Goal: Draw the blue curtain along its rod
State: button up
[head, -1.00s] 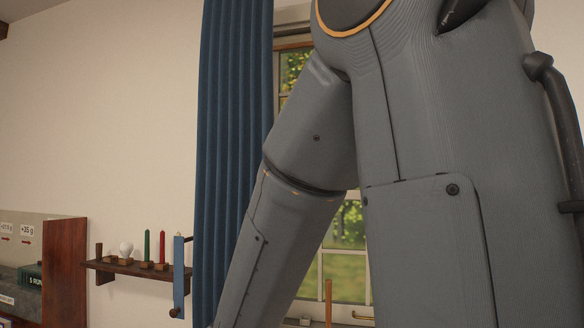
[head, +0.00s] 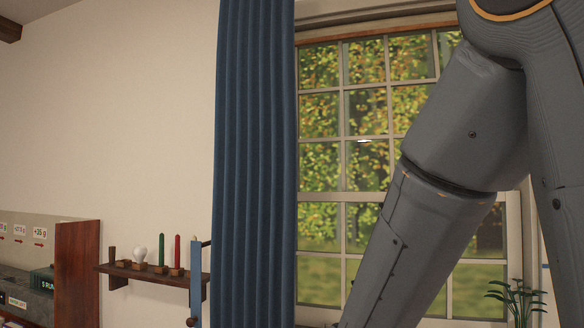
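The blue curtain (head: 254,165) hangs in upright folds at the left side of the window (head: 360,150). It is gathered into a narrow strip, and most of the glass beside it is uncovered. Its rod is not in view; the curtain runs out of the top of the picture. My grey arm crosses in front of the window on the right and slopes down to the left. The arm runs out of the bottom edge right of the curtain, so my gripper is out of view and I cannot see whether it touches the cloth.
A small wooden wall shelf (head: 150,274) left of the curtain holds a white bulb-like thing (head: 139,254) and green and red candles (head: 177,252). A blue strip (head: 196,280) hangs at its right end. A wooden cabinet (head: 78,270) stands at far left, a plant (head: 517,298) at lower right.

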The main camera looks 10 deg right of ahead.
aim_at(253, 243)
jog(key=u, duration=0.05)
jog(key=k, duration=0.5)
jog(key=z, duration=0.9)
jog(key=i, duration=0.75)
jog(key=u, duration=0.5)
